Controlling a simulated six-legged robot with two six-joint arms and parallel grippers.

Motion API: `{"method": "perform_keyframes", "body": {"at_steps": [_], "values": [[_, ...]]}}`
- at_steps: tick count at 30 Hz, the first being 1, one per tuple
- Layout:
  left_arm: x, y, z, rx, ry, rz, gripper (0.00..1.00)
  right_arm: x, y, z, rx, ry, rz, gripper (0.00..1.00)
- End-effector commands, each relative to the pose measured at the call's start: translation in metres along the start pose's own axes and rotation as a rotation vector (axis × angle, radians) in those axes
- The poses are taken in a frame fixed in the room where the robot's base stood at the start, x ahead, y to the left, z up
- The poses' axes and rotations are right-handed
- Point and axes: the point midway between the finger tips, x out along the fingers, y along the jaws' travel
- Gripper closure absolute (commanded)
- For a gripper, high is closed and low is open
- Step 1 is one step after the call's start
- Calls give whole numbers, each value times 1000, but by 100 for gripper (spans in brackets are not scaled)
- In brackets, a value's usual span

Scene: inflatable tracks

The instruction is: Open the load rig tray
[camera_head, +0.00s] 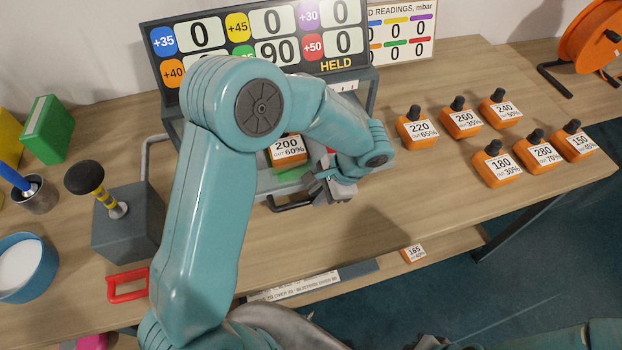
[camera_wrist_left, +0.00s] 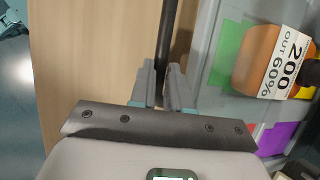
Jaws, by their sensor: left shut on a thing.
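The load rig tray (camera_wrist_left: 202,55) is a grey tray with coloured patches, seen at the right of the left wrist view. An orange block (camera_wrist_left: 265,62) marked 200, 60% stands on its green patch; the block also shows in the head view (camera_head: 288,150), partly behind my left arm. The tray's dark bar handle (camera_wrist_left: 167,35) runs between the fingers of my left gripper (camera_wrist_left: 163,84), which is shut on it. In the head view my left gripper (camera_head: 335,190) is at the tray's front, and my arm hides much of the tray. A dark part at the bottom edge may be my right gripper.
The rig's display (camera_head: 275,52) stands behind the tray and reads HELD. Several orange blocks (camera_head: 498,164) stand at the right of the wooden table (camera_head: 440,200). A grey box with a black knob (camera_head: 128,220), a red handle (camera_head: 128,285) and a blue bowl (camera_head: 25,262) are at left.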

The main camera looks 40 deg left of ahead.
Motion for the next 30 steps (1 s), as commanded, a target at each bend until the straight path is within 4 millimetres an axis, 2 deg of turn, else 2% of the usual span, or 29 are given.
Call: {"method": "perform_keyframes", "body": {"at_steps": [1,6,15,22,30], "values": [[0,15,0,6,-5,-2,100,8,3,0,0,0,0,100],[-8,61,4,7,-6,-3,100,18,6,0,0,0,0,100],[-21,126,9,5,-4,-3,100,28,10,0,0,0,0,100],[-26,152,13,1,-4,-1,100,30,11,-1,0,0,0,100],[-28,161,14,-1,-4,-1,100,31,11,-1,0,0,0,100]]}}
